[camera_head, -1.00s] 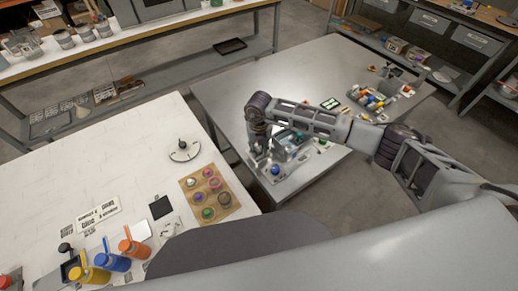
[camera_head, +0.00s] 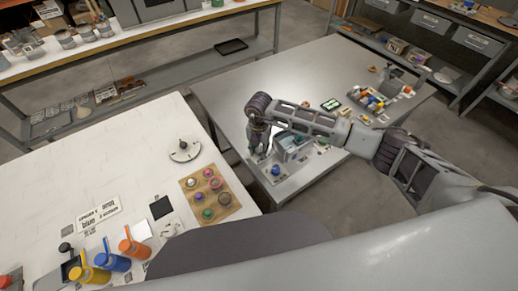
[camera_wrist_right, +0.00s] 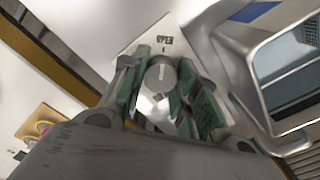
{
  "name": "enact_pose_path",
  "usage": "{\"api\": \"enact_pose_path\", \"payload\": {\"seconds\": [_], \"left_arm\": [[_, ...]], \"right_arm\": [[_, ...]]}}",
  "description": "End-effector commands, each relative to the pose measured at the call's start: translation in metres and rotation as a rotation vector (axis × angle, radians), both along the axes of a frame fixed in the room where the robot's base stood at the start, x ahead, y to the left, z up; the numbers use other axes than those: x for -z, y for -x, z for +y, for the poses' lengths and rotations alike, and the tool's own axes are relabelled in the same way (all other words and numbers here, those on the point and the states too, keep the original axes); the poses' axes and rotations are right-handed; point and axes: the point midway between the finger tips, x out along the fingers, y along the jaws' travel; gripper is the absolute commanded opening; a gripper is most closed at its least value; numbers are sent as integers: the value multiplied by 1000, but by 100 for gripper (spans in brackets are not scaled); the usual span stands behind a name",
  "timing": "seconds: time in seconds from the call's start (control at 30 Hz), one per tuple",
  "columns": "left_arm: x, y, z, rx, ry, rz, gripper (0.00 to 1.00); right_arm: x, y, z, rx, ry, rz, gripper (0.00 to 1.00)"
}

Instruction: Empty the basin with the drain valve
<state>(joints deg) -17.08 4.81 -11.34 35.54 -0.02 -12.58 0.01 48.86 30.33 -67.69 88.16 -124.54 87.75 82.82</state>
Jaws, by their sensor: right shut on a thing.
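My right gripper (camera_wrist_right: 160,95) has its green-padded fingers shut on a round grey valve knob (camera_wrist_right: 159,72). The knob sits over a pale plate (camera_wrist_right: 150,40) marked "OPEN". In the head view my right gripper (camera_head: 259,143) points down beside the grey metal basin (camera_head: 289,147) on the grey table. The basin's rim (camera_wrist_right: 240,82) fills the right of the wrist view, with a dark bluish interior that I cannot read for level. My forearm partly hides the basin in the head view. My left gripper is not in view.
A blue knob (camera_head: 275,170) stands just in front of the basin. Small coloured items and a bin (camera_head: 375,98) lie at the table's far right.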

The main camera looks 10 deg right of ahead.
Motion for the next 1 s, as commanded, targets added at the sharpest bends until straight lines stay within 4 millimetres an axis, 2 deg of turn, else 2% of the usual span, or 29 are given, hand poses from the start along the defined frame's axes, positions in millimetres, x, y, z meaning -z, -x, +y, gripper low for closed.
{"api": "enact_pose_path", "payload": {"seconds": [0.2, 0.43, 0.47, 0.6, 1.0], "left_arm": [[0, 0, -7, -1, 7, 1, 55], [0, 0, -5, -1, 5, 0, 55], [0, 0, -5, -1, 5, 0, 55], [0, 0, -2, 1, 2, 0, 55], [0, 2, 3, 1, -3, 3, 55]], "right_arm": [[-2, -2, 0, 13, 0, -5, 6], [-2, -2, 0, 12, 0, -5, 6], [-2, -2, 0, 12, 0, -5, 33], [-1, -1, 0, 11, 0, -4, 51], [-2, -1, 0, 10, 0, -1, 51]]}}
